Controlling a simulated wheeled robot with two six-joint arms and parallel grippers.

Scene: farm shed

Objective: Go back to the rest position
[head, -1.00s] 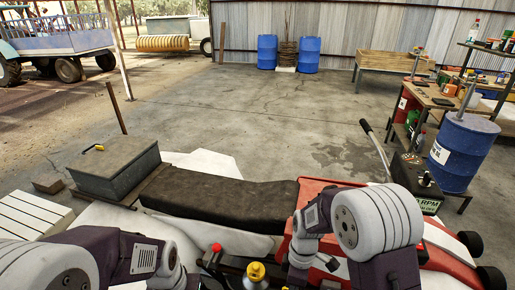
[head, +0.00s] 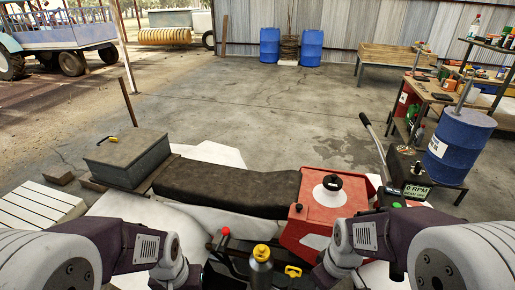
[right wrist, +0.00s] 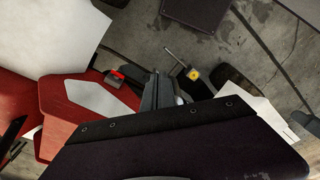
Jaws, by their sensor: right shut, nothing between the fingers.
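My right gripper (right wrist: 158,88) shows in the right wrist view as dark grey fingers held together, empty, above the red bodywork and concrete floor. In the head view my two arms come in low at the left and right edges, bent, and neither gripper's fingers can be made out there. The left gripper is hidden from both views. The red machine (head: 308,214) with a round white ring and dark cap on top stands in front of me, between the arms.
A long dark padded seat (head: 228,186) and a grey lidded box (head: 125,160) lie ahead to the left. A black "0 RPM" panel (head: 416,191) and lever (head: 372,140) stand at right, near a blue drum (head: 459,150).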

